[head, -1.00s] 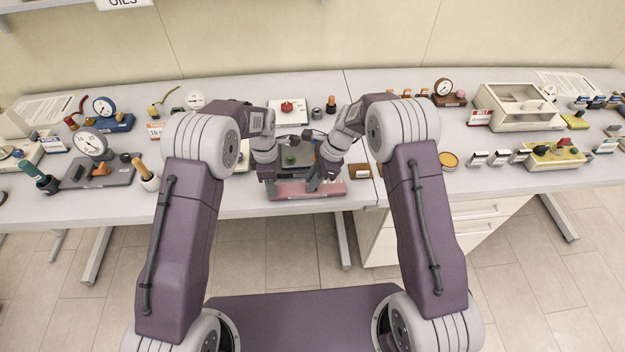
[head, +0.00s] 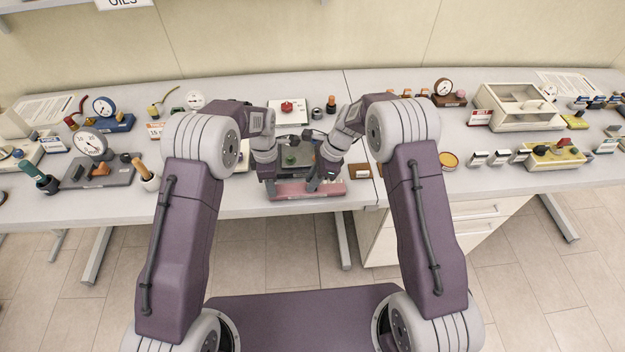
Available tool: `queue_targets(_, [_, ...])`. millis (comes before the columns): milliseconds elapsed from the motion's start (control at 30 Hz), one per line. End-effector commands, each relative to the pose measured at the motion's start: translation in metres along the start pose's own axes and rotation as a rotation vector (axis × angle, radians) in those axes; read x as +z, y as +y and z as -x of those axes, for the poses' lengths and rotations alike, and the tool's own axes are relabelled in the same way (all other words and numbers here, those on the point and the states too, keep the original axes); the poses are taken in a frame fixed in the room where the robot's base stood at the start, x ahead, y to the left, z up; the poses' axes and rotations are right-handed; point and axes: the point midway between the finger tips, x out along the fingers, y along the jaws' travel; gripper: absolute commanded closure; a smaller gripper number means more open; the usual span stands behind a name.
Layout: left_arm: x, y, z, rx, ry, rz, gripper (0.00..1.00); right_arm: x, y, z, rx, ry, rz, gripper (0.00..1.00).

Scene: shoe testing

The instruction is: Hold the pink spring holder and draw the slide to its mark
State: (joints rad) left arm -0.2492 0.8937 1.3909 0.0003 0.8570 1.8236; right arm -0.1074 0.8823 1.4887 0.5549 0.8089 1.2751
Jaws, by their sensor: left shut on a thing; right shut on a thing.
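The pink spring holder (head: 295,192) lies near the front edge of the table, in the middle of the head view. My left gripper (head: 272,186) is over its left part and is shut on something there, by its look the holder. My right gripper (head: 314,184) is over its right part, shut on a small part that its own fingers hide. The slide and its mark cannot be made out at this size.
A brown block (head: 360,171) stands just right of the holder. Gauges and handled devices fill the left side, and a clear-topped case (head: 520,107) stands at the right.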

Motion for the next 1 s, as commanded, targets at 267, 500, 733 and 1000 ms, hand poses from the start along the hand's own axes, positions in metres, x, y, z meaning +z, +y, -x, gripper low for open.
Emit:
queue_targets(267, [-0.001, 0.000, -0.001, -0.001, 0.002, 0.001, 1.00, -0.004, -0.001, 0.003, -0.002, 0.000, -0.002, 1.00])
queue_targets(500, [-0.001, 0.000, -0.001, -0.001, 0.002, 0.000, 1.00, -0.054, -0.001, 0.023, -0.002, 0.002, -0.006, 1.00])
queue_targets(733, [-0.001, 0.000, -0.001, -0.002, 0.002, 0.000, 1.00, -0.080, 0.000, 0.033, -0.001, 0.002, -0.001, 1.00])
queue_targets(1000, [-0.003, 0.000, -0.001, -0.002, 0.005, 0.000, 1.00, -0.082, 0.000, 0.034, -0.001, 0.004, 0.000, 1.00])
